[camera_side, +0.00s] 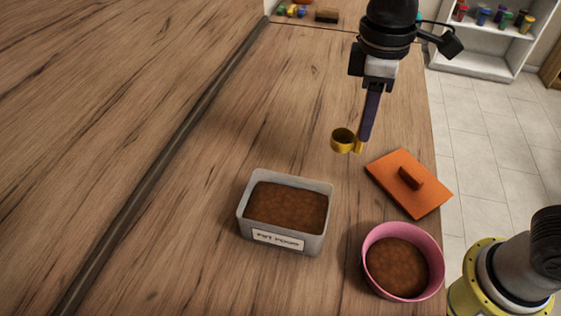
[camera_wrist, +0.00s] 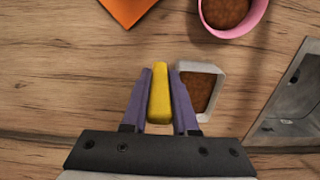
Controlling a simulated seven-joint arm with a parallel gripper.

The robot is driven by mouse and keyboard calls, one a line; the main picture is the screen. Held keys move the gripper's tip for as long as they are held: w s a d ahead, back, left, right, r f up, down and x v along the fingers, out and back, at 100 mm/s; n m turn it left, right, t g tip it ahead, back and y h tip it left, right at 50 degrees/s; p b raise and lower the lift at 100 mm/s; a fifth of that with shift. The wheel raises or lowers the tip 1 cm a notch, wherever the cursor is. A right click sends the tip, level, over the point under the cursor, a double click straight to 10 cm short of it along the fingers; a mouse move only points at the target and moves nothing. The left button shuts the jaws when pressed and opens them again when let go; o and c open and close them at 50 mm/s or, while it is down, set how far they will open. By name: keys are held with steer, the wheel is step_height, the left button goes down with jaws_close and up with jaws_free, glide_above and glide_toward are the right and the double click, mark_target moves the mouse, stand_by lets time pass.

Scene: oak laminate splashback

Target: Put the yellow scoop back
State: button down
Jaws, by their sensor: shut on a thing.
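The yellow scoop (camera_side: 344,141) is held in my gripper (camera_side: 364,138), up above the wooden counter. In the wrist view the yellow handle (camera_wrist: 159,92) sits between the two purple fingers of my gripper (camera_wrist: 159,105), which is shut on it. In the side view the scoop's cup hangs to the left of the fingers. A grey bin (camera_side: 320,222) labelled as pet food, filled with brown kibble, stands nearer the side camera and below the scoop. The bin also shows in the wrist view (camera_wrist: 217,85), partly hidden by a finger.
An orange lid (camera_side: 422,198) with a handle lies flat on the counter, right of the bin. A pink bowl (camera_side: 371,237) of brown kibble stands near the right edge. The counter left of the bin is clear. Shelves (camera_side: 476,62) stand beyond the counter.

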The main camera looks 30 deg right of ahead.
steer(key=shift+w+a+f, duration=1.15)
steer(key=shift+w+f, duration=0.85)
steer(key=shift+f, duration=0.15)
steer(key=shift+w+a+f, duration=1.15)
steer(key=shift+w+f, duration=0.8)
steer(key=shift+f, duration=0.2)
steer(key=shift+w+a+f, duration=1.15)
steer(key=shift+w+f, duration=0.85)
steer(key=shift+f, duration=0.15)
steer(key=shift+f, duration=0.1)
steer(key=c, duration=0.7)
jaws_free()
steer(key=shift+f, duration=0.1)
